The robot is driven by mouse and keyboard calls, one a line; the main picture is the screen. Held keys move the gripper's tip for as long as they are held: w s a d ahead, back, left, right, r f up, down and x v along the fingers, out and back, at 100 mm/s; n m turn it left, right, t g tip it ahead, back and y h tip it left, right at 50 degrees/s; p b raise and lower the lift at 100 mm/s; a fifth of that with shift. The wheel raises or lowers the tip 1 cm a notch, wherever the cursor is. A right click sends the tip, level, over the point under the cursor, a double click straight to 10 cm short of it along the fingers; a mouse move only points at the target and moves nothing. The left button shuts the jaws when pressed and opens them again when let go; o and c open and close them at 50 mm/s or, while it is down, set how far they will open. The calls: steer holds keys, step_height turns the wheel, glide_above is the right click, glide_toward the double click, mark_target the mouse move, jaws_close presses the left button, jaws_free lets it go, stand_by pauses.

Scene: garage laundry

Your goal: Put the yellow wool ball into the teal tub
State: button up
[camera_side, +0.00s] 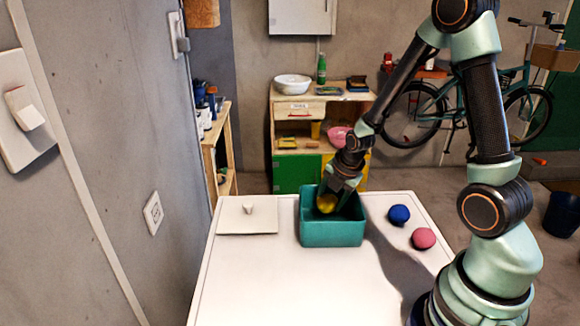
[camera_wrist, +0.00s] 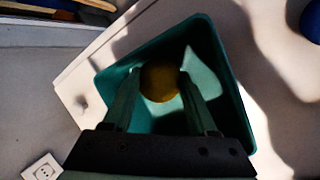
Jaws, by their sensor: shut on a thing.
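The yellow wool ball (camera_side: 326,203) is held between the fingers of my gripper (camera_side: 334,197), at the mouth of the teal tub. In the wrist view the ball (camera_wrist: 159,82) sits between the two fingertips of my gripper (camera_wrist: 160,92), with the tub's inside around and below it. The teal tub (camera_side: 332,234) stands upright on the white table; its rim and walls also show in the wrist view (camera_wrist: 222,75). I cannot tell whether the ball touches the tub's floor.
A blue ball (camera_side: 399,215) and a pink ball (camera_side: 423,238) lie on the white table (camera_side: 270,280) right of the tub. A white lid-like panel with a knob (camera_side: 247,216) lies left of the tub. The table's front left is clear.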

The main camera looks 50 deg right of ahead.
steer(key=shift+f, duration=0.95)
steer(key=shift+f, duration=0.15)
steer(key=o, duration=1.1)
